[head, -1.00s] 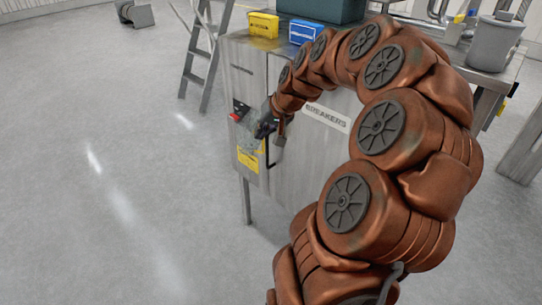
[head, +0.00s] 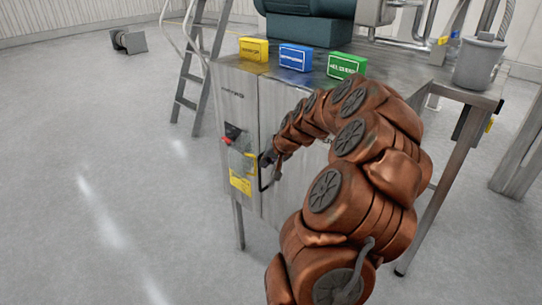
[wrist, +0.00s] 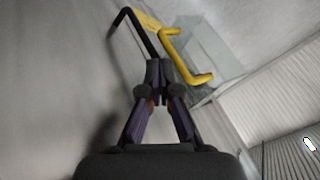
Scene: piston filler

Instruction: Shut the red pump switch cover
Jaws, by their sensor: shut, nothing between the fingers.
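The red pump switch (head: 232,131) sits in a dark housing on the left part of the grey cabinet front. A clear, see-through cover panel (head: 238,160) is below it, so the red switch is exposed. A yellow handle (wrist: 178,58) shows against the clear panel in the wrist view. My gripper (head: 266,158) is in front of the cabinet, to the right of the panel. In the wrist view its fingertips (wrist: 158,72) are together and empty, close to the yellow handle; whether they touch it I cannot tell.
A black bar handle (wrist: 141,33) is just beyond the fingertips on the left. A yellow label (head: 240,182) is low on the cabinet (head: 237,95). Yellow (head: 254,49), blue (head: 295,57) and green (head: 346,66) boxes stand on top.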

